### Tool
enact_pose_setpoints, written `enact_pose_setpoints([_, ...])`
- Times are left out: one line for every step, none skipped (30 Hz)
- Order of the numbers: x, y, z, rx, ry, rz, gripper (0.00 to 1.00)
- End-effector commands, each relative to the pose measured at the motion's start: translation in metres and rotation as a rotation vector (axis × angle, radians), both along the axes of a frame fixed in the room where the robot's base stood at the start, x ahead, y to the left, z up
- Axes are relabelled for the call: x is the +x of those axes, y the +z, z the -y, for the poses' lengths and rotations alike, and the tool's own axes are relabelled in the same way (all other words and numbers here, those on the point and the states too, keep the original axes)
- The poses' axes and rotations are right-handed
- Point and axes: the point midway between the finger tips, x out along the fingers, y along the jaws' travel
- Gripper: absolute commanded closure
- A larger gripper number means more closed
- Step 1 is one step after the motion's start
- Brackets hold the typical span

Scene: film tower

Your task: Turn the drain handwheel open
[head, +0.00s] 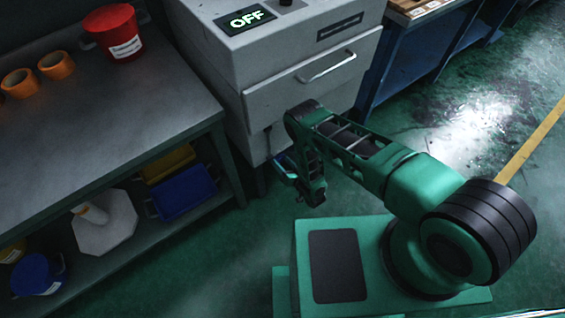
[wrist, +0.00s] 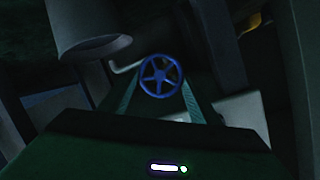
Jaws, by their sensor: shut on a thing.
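The drain handwheel (wrist: 160,76) is a small blue spoked wheel in the middle of the wrist view. My gripper (wrist: 160,92) reaches toward it, with one green finger on each side, and is shut on its rim. In the head view my gripper (head: 285,168) is low beside the bottom front of the grey cabinet (head: 300,95). My own arm hides most of that spot there, and I cannot make out the wheel clearly. The wrist view is dark, so the wheel's angle of turn is hard to read.
A pale cylinder (wrist: 88,28) hangs at upper left in the wrist view, close to the wheel. A workbench (head: 120,125) with a lower shelf stands on the left. A blue bench (head: 405,65) stands behind right. Green floor (head: 240,250) is open in front.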

Motion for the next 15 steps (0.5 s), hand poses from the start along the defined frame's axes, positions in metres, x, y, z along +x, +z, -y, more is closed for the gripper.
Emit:
enact_pose_setpoints([-0.0019, 0.0015, -0.0062, -0.023, -0.001, 0.023, 0.66])
enact_pose_setpoints([-0.0023, 0.0013, -0.0067, -0.045, -0.001, 0.038, 0.66])
enact_pose_setpoints([-0.0023, 0.0012, -0.0069, -0.077, -0.001, 0.06, 0.66])
enact_pose_setpoints([-0.0026, 0.0011, -0.0074, -0.1, -0.001, 0.075, 0.66])
enact_pose_setpoints([-0.0029, 0.001, -0.008, -0.124, 0.0, 0.092, 0.66])
enact_pose_setpoints([-0.0031, 0.0009, -0.0083, -0.155, 0.0, 0.114, 0.66])
enact_pose_setpoints([-0.0033, 0.0008, -0.0085, -0.18, -0.001, 0.13, 0.66])
enact_pose_setpoints([-0.0035, 0.0006, -0.0088, -0.203, 0.0, 0.147, 0.66])
enact_pose_setpoints([-0.0042, 0.0001, -0.0097, -0.235, 0.0, 0.168, 0.66])
enact_pose_setpoints([-0.0044, -0.0002, -0.0098, -0.259, 0.001, 0.184, 0.66])
enact_pose_setpoints([-0.0046, -0.0004, -0.0101, -0.282, 0.0, 0.198, 0.66])
enact_pose_setpoints([-0.0047, -0.0006, -0.0104, -0.315, 0.001, 0.22, 0.66])
enact_pose_setpoints([-0.0049, -0.0007, -0.0111, -0.337, 0.001, 0.236, 0.66])
enact_pose_setpoints([-0.0052, -0.0009, -0.0116, -0.361, 0.001, 0.252, 0.66])
enact_pose_setpoints([-0.0055, -0.0014, -0.0118, -0.39, 0.001, 0.273, 0.66])
